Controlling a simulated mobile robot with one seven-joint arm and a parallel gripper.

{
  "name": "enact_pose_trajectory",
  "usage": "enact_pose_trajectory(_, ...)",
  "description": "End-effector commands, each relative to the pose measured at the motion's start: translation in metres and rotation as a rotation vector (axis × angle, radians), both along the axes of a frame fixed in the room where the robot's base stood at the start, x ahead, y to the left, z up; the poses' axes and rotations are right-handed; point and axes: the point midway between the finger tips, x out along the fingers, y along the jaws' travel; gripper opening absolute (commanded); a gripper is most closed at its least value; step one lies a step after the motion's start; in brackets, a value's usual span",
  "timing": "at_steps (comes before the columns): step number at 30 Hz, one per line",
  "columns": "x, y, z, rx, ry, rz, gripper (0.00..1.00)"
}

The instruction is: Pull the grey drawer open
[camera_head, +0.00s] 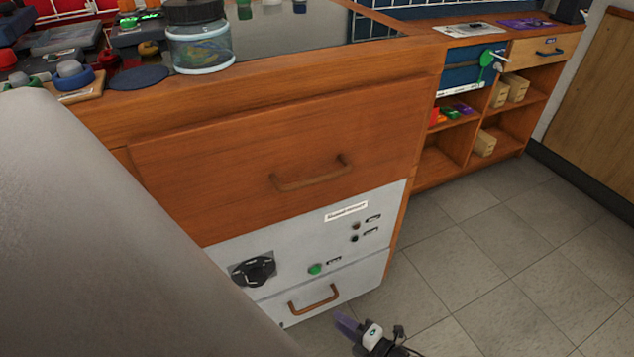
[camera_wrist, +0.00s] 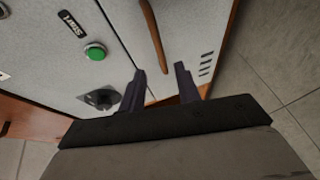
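The grey drawer (camera_head: 352,286) is at the bottom of the wooden cabinet, under a grey control panel. Its front looks flush with the panel, so it appears shut. It has an orange-brown bar handle (camera_head: 314,299). The handle also shows in the wrist view (camera_wrist: 153,35), with one end between the fingertips in the picture. My gripper (camera_head: 345,324) is just right of and below the handle in the head view. In the wrist view my gripper (camera_wrist: 160,70) has its two dark fingers apart, with nothing held. I cannot tell whether they touch the handle.
The grey panel (camera_head: 292,241) carries a black knob (camera_head: 254,271) and a green button (camera_head: 315,269). A wooden drawer (camera_head: 285,150) with its own handle is above. A glass jar (camera_head: 199,45) stands on the worktop. The tiled floor (camera_head: 490,260) at right is clear.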

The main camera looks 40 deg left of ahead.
Motion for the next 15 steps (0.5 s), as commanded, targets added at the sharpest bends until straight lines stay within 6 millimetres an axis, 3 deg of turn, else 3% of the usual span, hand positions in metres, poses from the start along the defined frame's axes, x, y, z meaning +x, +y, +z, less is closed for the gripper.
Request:
enact_pose_trajectory(6,-0.002,0.049,-0.011,0.001,0.002,0.005,0.33)
enact_pose_trajectory(15,-0.002,0.086,-0.017,0.000,0.002,0.002,0.33)
